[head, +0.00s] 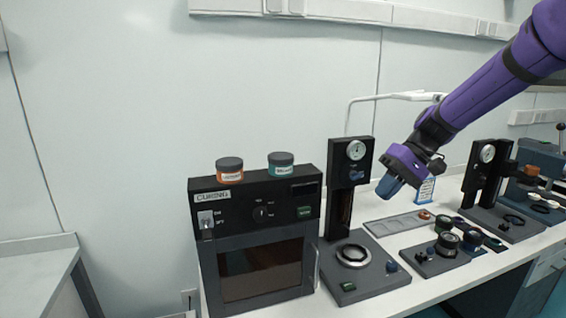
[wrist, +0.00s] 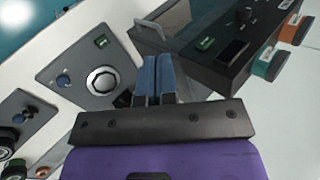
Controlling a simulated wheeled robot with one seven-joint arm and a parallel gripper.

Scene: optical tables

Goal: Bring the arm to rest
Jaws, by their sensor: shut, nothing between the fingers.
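My purple arm reaches in from the upper right in the head view. My gripper (head: 389,186) hangs in the air above the bench, just right of the black gauge stand (head: 347,190), its blue fingers tilted downward. In the wrist view my gripper (wrist: 158,72) shows its two blue fingers side by side, shut with nothing between them. It looks apart from everything on the bench.
A dark curing oven (head: 260,240) stands at left with two jars (head: 229,169) on top. The gauge stand's base (head: 355,265) carries a silver ring. A grey tray (head: 398,222), several small parts and a second gauge stand (head: 487,180) lie rightward. A blue-framed card (head: 425,190) stands behind my gripper.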

